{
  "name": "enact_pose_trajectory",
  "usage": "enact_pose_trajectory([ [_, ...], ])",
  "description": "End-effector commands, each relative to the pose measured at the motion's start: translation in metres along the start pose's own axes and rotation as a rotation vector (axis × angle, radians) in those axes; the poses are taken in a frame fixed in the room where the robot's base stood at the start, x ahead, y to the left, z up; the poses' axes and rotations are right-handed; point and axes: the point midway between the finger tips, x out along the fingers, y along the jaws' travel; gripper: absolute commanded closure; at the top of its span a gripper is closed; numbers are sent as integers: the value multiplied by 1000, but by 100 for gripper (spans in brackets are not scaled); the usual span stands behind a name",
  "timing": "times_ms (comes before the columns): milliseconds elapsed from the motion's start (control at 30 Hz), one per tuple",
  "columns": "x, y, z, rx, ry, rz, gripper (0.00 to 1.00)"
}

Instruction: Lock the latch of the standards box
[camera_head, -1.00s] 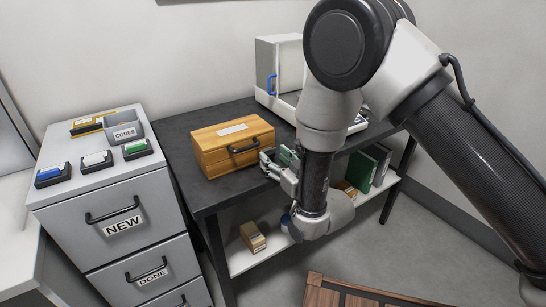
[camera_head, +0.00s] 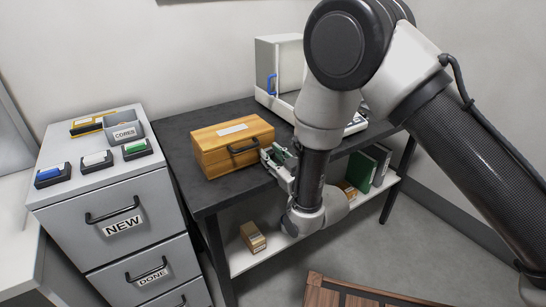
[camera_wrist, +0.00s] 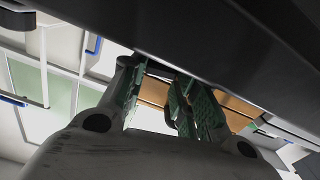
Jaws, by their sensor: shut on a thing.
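The standards box (camera_head: 222,158) is a light wooden box with a pale label on its closed lid and a dark handle (camera_head: 243,149) on its front. It stands on the dark table top. My gripper (camera_head: 268,157) is at the right end of the box's front, its green-padded fingers pointing at it. In the wrist view the fingers (camera_wrist: 158,98) are in front of the orange-brown wood of the box (camera_wrist: 154,92). The gripper is shut on a small part at the box's front, seemingly the latch. The latch itself is hidden by the fingers.
A white balance case (camera_head: 272,55) with a blue handle stands behind on the dark table (camera_head: 180,135). A grey cabinet (camera_head: 110,190) with small boxes on top is at the left.

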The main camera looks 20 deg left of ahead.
Motion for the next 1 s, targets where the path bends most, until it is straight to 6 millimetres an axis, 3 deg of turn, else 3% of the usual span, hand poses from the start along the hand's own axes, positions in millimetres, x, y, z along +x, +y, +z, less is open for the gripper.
enact_pose_trajectory([
  [167,0,-1,0,-109,0,0,94],
  [433,0,-1,0,-114,0,0,94],
  [467,0,-1,0,-114,0,0,64],
  [567,0,-1,0,-114,0,0,48],
  [867,-1,-1,0,-113,0,0,48],
  [1000,-12,-1,1,-114,-2,-1,48],
])
